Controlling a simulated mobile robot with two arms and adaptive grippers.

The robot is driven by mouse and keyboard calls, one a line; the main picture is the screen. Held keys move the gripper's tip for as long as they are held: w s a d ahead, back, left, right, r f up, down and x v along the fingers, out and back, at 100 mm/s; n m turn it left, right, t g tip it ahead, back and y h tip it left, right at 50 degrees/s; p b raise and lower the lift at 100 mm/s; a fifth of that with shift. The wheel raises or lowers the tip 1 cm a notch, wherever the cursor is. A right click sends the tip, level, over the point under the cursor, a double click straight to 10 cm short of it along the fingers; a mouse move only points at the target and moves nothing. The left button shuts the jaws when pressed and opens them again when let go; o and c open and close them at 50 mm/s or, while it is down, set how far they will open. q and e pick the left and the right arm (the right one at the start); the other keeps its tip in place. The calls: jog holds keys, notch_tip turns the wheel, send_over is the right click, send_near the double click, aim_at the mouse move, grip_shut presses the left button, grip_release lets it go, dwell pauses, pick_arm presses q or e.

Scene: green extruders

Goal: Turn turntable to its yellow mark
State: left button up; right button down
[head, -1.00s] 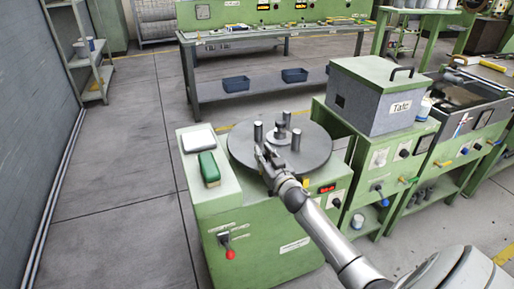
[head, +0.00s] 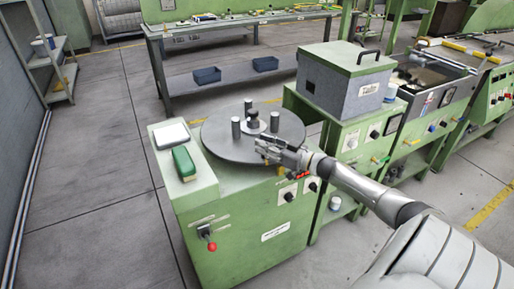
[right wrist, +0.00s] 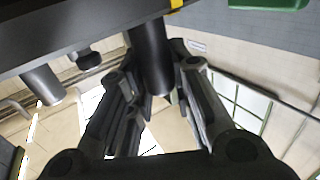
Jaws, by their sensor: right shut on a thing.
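The turntable (head: 222,143) is a grey disc with upright grey pegs and a central hub (head: 253,121), on top of a green cabinet. My right gripper (head: 264,148) reaches over the disc's front right part. In the right wrist view, its fingers (right wrist: 155,100) are shut around a dark peg (right wrist: 151,50), which the gripper hides in the head view. A small yellow mark (head: 281,171) shows at the cabinet's top front edge, just below the disc's rim. A yellow patch (right wrist: 178,4) also shows at the right wrist view's top edge. My left gripper is not in view.
A green box (head: 184,163) and a white-topped item (head: 171,135) lie left of the disc. A grey-green box with a handle (head: 345,85) stands at the right. Floor at the left is clear.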

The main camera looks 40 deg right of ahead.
jog(key=shift+s+d+b, duration=0.2)
jog(key=shift+s+d, duration=0.1)
jog(key=shift+d, duration=0.4)
jog(key=shift+s+d+b, duration=0.15)
jog(key=shift+s+d, duration=0.1)
jog(key=shift+d, duration=0.5)
jog(key=shift+s+d+b, duration=0.2)
jog(key=shift+s+d, duration=0.1)
jog(key=shift+d, duration=0.4)
jog(key=shift+d, duration=0.1)
jog(key=c, duration=1.3)
grip_release()
jog(key=shift+s+d+f, duration=0.1)
jog(key=shift+s+f, duration=0.05)
jog(key=shift+s, duration=0.45)
jog(key=shift+v, duration=5.4)
